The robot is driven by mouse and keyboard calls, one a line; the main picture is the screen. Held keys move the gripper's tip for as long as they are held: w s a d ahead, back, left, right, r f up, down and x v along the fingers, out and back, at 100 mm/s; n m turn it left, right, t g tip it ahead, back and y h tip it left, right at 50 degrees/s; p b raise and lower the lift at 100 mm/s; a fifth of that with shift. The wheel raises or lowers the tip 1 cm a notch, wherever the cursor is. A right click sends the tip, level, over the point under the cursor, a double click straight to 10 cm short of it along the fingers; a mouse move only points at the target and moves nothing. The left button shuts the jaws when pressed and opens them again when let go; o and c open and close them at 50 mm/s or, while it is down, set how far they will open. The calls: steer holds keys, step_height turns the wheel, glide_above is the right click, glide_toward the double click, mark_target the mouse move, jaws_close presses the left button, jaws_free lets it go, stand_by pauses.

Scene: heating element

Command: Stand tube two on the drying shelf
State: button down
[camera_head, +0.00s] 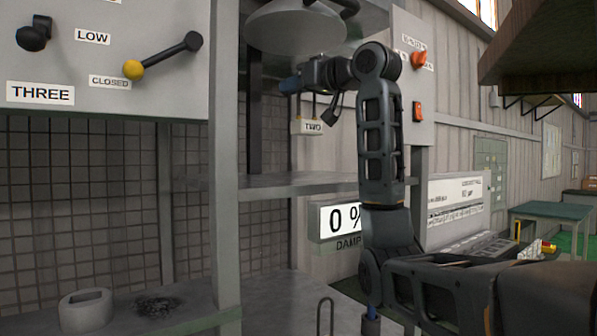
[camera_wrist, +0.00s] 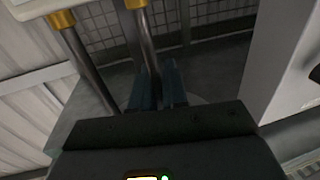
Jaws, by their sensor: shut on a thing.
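My gripper (camera_head: 288,86) is raised under the round grey hood in the head view, above the middle grey shelf (camera_head: 290,184). In the wrist view its blue fingers (camera_wrist: 158,88) are closed on one of two dark metal rods with brass collars, apparently tube two (camera_wrist: 146,45). The rods run down from a pale block at the top left. A small pale TWO label (camera_head: 312,127) shows just below my gripper in the head view; the rods are hardly visible there. No label marks the drying shelf, so I cannot tell which shelf it is.
A grey post (camera_head: 226,170) stands left of my gripper. A control panel marked THREE (camera_head: 100,55) has a yellow-knobbed lever (camera_head: 134,69). A "0 % DAMP" display (camera_head: 342,220) hangs below the middle shelf. A grey ring-shaped block (camera_head: 86,312) sits on the lower surface.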

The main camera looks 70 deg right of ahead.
mark_target(292, 129)
step_height(292, 129, down, 10)
steer(key=shift+r, duration=0.2)
steer(key=shift+f, duration=0.1)
stand_by(0.3)
steer(key=c, duration=1.1)
jaws_free()
steer(key=shift+c, duration=0.2)
steer(key=shift+s, duration=0.1)
steer(key=v, duration=1.2)
